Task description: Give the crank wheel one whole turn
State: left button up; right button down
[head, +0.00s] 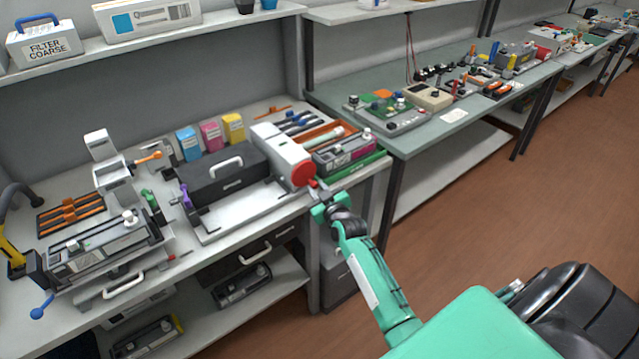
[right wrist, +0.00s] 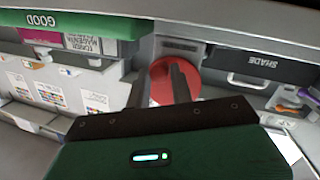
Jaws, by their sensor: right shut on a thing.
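The red crank wheel (head: 303,174) is on the right end of the white housing (head: 278,152) of a bench machine. It also shows in the right wrist view (right wrist: 162,84), behind my fingers. My right gripper (head: 317,190) is at the lower right of the wheel, and its arm comes up from the bottom. A small red part (head: 313,183) shows at its fingertips. In the right wrist view its two dark fingers (right wrist: 168,82) reach over the wheel's face, shut on the wheel's handle. The handle itself is mostly hidden. My left gripper is out of view.
A black drawer-like box (head: 225,176) stands left of the housing. A magenta toner cartridge (head: 343,155) lies right of the wheel, above a green strip (head: 362,170). The bench's front edge is close below. The floor (head: 480,220) on the right is open.

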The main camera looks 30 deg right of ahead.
aim_at(294, 183)
jog(key=m+p, duration=0.1)
jog(key=m, duration=0.1)
jog(key=shift+a+r+m+g+y+p, duration=0.1)
jog(key=shift+a+m+g+y+p, duration=0.2)
jog(key=shift+a+p, duration=0.05)
jog(key=shift+a+m+y+p, duration=0.35)
jog(key=shift+m+p, duration=0.25)
jog(key=shift+m, duration=0.5)
jog(key=m, duration=0.1)
jog(key=a+m+y+p, duration=0.1)
jog(key=m, duration=0.1)
jog(key=shift+s+r+m+g, duration=0.1)
jog(key=shift+m+g, duration=0.2)
jog(key=shift+g, duration=0.1)
jog(key=shift+a+r+m+y, duration=0.15)
jog(key=shift+m+y, duration=0.15)
jog(key=shift+m, duration=0.25)
jog(key=shift+a+r+m+y, duration=0.15)
jog(key=shift+m+y, duration=0.1)
jog(key=shift+m, duration=0.3)
jog(key=shift+a+r+m+y, duration=0.15)
jog(key=shift+m+y, duration=0.35)
jog(key=shift+m, duration=0.5)
jog(key=m, duration=0.1)
jog(key=r+m+y+b, duration=0.1)
jog(key=m, duration=0.2)
jog(key=shift+a+r+m+y, duration=0.15)
jog(key=shift+a+m+y, duration=0.15)
jog(key=shift+y, duration=0.1)
